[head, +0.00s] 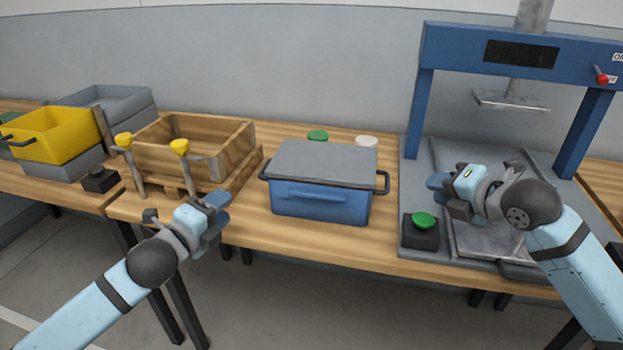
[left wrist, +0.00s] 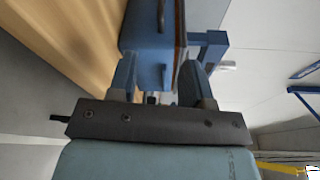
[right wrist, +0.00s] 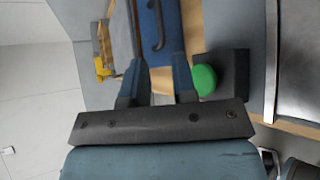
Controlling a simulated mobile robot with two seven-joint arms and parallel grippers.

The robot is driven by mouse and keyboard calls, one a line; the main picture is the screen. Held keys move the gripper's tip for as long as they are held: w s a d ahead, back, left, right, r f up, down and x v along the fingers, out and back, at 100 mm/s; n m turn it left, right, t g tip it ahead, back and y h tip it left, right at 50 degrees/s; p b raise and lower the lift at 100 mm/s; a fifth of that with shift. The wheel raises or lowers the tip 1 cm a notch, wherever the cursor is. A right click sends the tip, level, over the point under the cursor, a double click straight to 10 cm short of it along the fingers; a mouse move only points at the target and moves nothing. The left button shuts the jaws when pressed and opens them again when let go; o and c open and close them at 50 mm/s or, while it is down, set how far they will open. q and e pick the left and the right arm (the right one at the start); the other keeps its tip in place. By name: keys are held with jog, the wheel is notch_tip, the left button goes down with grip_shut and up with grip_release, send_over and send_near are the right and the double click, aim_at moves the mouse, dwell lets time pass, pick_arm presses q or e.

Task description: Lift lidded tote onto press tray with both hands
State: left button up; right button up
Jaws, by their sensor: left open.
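The blue tote (head: 318,207) stands on the wooden table with a grey lid (head: 322,160) on top and a dark handle at each end. Its blue side also shows between the fingers in the left wrist view (left wrist: 148,28) and ahead in the right wrist view (right wrist: 170,25). My left gripper (head: 218,208) is open and empty, left of the tote and apart from it. My right gripper (head: 443,194) is open and empty, right of the tote, above the press's left edge. The metal press tray (head: 482,241) lies under the blue press, partly hidden by my right arm.
A green button on a black box (head: 422,232) sits at the press's front left, close below my right gripper. A wooden crate (head: 235,150) with yellow-topped posts stands left of the tote. Green (head: 318,135) and white (head: 366,141) round items are behind it. A yellow bin (head: 60,140) is far left.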

aim_at(259, 175)
jog(key=shift+w+a, duration=0.15)
jog(key=shift+w, duration=0.1)
pick_arm(q)
jog(key=shift+w+a+r, duration=0.1)
jog(key=shift+w+a, duration=0.05)
jog(key=shift+w, duration=0.05)
pick_arm(e)
jog(key=shift+s+r, duration=0.1)
jog(key=shift+s, duration=0.05)
pick_arm(q)
jog(key=x, duration=1.3)
jog(key=shift+w+d, duration=0.2)
jog(key=shift+w, duration=0.15)
pick_arm(e)
jog(key=x, duration=1.3)
jog(key=shift+w+a+f, duration=0.1)
jog(key=shift+w+f, duration=0.1)
jog(key=shift+w, duration=0.15)
pick_arm(q)
jog(key=c, duration=0.3)
pick_arm(e)
jog(key=c, duration=0.3)
pick_arm(q)
grip_shut()
pick_arm(e)
grip_shut()
jog(key=shift+r, duration=0.1)
